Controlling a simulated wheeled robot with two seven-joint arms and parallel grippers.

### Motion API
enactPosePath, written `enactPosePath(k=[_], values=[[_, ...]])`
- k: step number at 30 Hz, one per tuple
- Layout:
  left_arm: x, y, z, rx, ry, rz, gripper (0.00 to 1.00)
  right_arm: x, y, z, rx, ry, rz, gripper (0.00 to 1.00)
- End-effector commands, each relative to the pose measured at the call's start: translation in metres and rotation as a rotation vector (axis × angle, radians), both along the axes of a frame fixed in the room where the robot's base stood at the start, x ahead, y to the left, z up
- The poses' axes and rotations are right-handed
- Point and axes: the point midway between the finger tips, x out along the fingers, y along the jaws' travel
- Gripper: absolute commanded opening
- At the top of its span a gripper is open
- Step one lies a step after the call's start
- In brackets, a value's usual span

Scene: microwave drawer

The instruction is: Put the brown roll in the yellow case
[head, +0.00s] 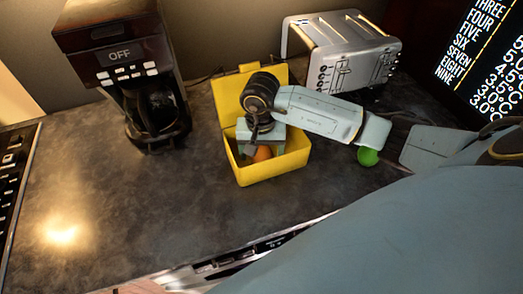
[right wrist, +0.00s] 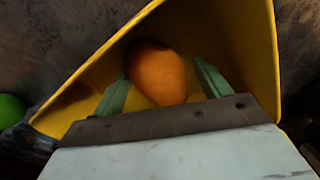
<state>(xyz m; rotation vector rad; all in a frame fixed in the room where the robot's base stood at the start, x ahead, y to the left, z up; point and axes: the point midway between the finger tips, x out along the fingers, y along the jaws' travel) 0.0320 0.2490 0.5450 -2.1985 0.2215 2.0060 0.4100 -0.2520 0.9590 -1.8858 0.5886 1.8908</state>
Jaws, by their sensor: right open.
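The yellow case (head: 275,169) stands on the dark counter with its lid up at the back. My right gripper (head: 257,148) reaches down into it from above. An orange-brown rounded thing (head: 263,154), the only match I see for the brown roll, lies inside the case. In the right wrist view the roll (right wrist: 157,73) sits between the two green fingers of the open right gripper (right wrist: 161,76), with the case wall (right wrist: 95,62) around it. Whether the fingers touch the roll is not clear. My left gripper is not in view.
A green ball (head: 368,156) lies on the counter right of the case, beneath my right arm. A silver toaster (head: 345,50) stands behind. A black coffee maker (head: 125,65) stands at the back left. The counter's left front is clear.

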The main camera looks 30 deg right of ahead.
Motion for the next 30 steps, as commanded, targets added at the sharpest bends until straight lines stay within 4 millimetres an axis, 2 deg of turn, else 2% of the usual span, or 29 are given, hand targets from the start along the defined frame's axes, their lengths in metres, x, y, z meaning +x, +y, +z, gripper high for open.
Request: enactPosePath(k=[5,12,18,23,30], values=[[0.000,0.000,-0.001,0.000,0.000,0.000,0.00,0.002,-0.001,0.028,-0.003,-0.006,0.001,0.76],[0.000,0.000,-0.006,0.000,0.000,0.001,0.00,0.002,0.000,0.081,-0.002,-0.006,0.001,0.76],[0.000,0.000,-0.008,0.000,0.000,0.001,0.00,0.002,0.001,0.111,0.000,-0.004,0.000,0.76],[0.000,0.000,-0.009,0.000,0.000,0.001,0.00,0.001,0.001,0.121,0.001,-0.001,0.000,0.76],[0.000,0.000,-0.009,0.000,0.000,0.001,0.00,0.001,0.001,0.122,0.000,0.000,-0.001,0.76]])
